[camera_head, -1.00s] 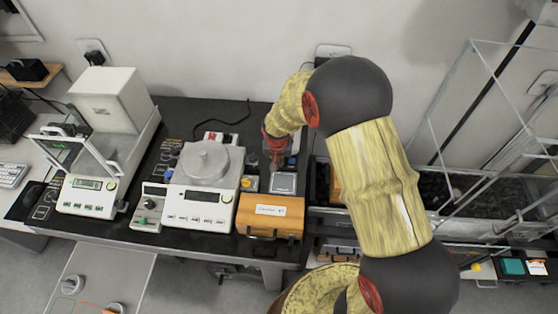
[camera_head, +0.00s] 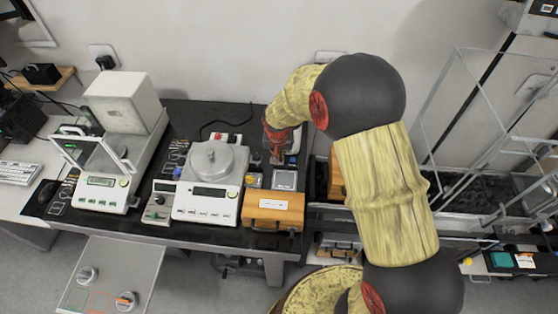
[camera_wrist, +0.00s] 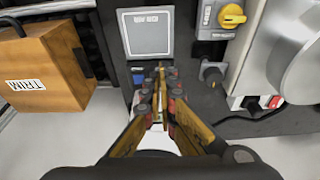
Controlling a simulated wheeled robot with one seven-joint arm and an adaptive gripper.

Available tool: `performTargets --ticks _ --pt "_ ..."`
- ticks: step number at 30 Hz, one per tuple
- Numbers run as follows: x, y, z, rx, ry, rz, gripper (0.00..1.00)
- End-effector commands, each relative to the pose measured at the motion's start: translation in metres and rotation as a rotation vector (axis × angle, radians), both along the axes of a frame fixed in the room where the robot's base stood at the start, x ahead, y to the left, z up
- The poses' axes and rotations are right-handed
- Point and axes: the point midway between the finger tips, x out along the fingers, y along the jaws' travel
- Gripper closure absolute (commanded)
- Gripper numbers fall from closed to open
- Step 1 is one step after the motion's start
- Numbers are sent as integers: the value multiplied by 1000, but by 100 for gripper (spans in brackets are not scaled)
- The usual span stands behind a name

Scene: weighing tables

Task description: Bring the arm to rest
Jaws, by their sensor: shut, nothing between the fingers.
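My gripper (camera_wrist: 161,74) is shut and empty in the wrist view, its fingertips together over the dark bench top. A square grey panel (camera_wrist: 146,34) lies just beyond the tips. In the head view my gripper (camera_head: 279,156) points down at the right end of the black bench, behind the same grey panel (camera_head: 285,180). My arm bends high over the bench and hides part of what is behind it. I cannot tell the exact height of the tips above the bench.
A wooden box labelled TRIM (camera_wrist: 42,68) stands beside the panel; it also shows in the head view (camera_head: 273,211). A round-pan balance (camera_head: 208,193) and a glass-doored balance (camera_head: 105,185) stand left. A clear-walled frame (camera_head: 466,120) stands right of my arm.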

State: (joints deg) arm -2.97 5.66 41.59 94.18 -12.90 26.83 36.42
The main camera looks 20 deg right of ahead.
Motion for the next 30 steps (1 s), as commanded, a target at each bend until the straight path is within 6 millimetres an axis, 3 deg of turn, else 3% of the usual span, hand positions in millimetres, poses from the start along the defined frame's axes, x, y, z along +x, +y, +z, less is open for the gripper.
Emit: performTargets --ticks 23,27,30 --pt "-5 -2 4 -16 27 58 100" --pt "-46 -3 -8 -31 137 140 100" --pt "-78 -4 9 -32 196 204 100"
